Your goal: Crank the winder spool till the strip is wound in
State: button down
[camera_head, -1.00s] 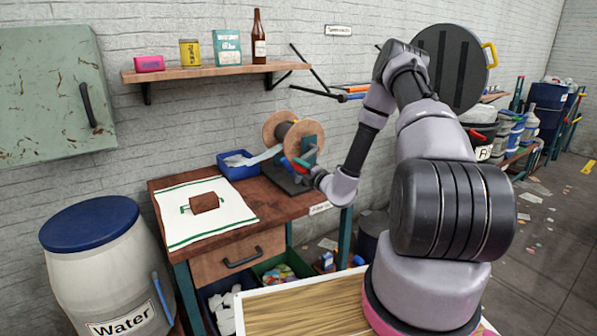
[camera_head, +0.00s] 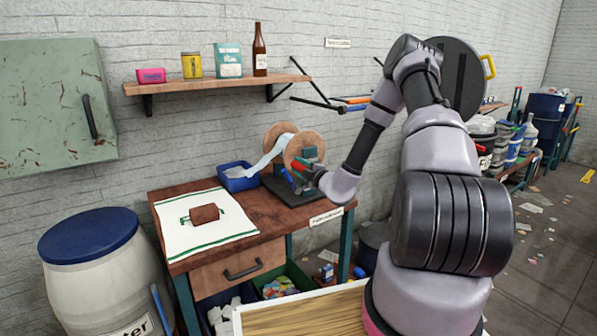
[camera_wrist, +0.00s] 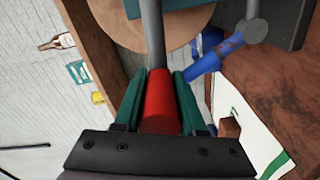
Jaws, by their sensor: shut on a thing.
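The winder spool (camera_head: 303,147) has two round wooden discs and stands on a dark base plate (camera_head: 296,192) on the bench. A pale strip (camera_head: 268,154) runs from a blue tray (camera_head: 238,182) up towards the top of the spool, between the discs. My gripper (camera_wrist: 160,85) is shut on the red crank handle (camera_wrist: 161,105), with a green finger on each side of it. The handle's grey rod (camera_wrist: 151,35) and a wooden disc also show in the wrist view. A blue handle (camera_wrist: 215,60) is close to the right of my fingers. How much strip lies in the tray is unclear.
A white cloth (camera_head: 200,235) with a brown block (camera_head: 204,214) lies on the bench's left. A shelf (camera_head: 215,86) with a bottle and packages hangs above. A water barrel (camera_head: 95,270) stands at the left. The bench's front middle is clear.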

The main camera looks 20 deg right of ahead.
jog(key=shift+d+r+m, duration=0.25)
jog(key=shift+r+m, duration=0.8)
jog(key=shift+m, duration=0.15)
jog(key=w+d+r+m, duration=0.1)
jog(key=d+r+m, duration=0.3)
jog(key=m, duration=0.4)
jog(key=shift+w+r, duration=0.2)
jog(key=shift+r, duration=0.6)
jog(key=shift+d, duration=0.2)
jog(key=c, duration=0.5)
grip_release()
jog(key=shift+r, duration=0.1)
